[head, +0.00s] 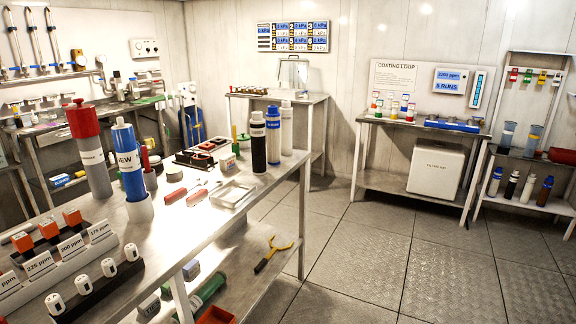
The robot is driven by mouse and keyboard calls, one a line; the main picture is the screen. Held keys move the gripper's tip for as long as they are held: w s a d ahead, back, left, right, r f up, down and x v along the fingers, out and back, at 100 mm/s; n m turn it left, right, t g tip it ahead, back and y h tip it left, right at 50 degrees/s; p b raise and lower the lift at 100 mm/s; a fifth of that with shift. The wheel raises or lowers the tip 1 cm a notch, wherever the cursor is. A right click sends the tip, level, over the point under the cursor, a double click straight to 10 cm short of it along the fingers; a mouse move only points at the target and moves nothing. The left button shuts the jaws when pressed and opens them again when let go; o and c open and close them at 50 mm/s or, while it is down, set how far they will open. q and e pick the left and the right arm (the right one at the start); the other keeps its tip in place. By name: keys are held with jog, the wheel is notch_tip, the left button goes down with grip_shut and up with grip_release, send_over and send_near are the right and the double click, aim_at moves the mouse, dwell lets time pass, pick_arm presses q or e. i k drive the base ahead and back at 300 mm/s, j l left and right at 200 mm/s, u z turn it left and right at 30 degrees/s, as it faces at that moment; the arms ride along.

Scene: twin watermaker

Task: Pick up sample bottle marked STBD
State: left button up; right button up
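No marking STBD is readable on anything in the head view, so I cannot tell which thing is that sample bottle. Several small white capped containers (83,284) sit in a dark rack at the near left of the long metal bench (222,210). Neither of my grippers is in view.
A red-topped cylinder (89,150) and a blue cylinder marked NEW (128,158) stand on the bench. Black (258,143) and white (287,128) bottles stand at its far end. A yellow-ended tool (272,254) lies on the lower shelf. The tiled floor (400,250) at right is clear.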

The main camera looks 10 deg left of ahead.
aim_at(52, 112)
jog(key=i+l+z, duration=0.1)
jog(key=i+z, duration=0.15)
jog(key=i, duration=0.3)
jog(key=i+z, duration=0.3)
jog(key=i, duration=3.25)
jog(key=i+l+u, duration=0.15)
jog(key=i, duration=0.45)
jog(key=i+u, duration=0.8)
jog(key=i, duration=0.15)
jog(key=i+u, duration=0.2)
jog(key=u, duration=0.15)
jog(key=i+u, duration=0.25)
jog(key=u, duration=0.15)
jog(key=i+u, duration=0.35)
jog(key=i+j+u, duration=0.1)
jog(key=i+u, duration=0.65)
jog(key=i, duration=1.3)
jog(key=i+u, duration=0.05)
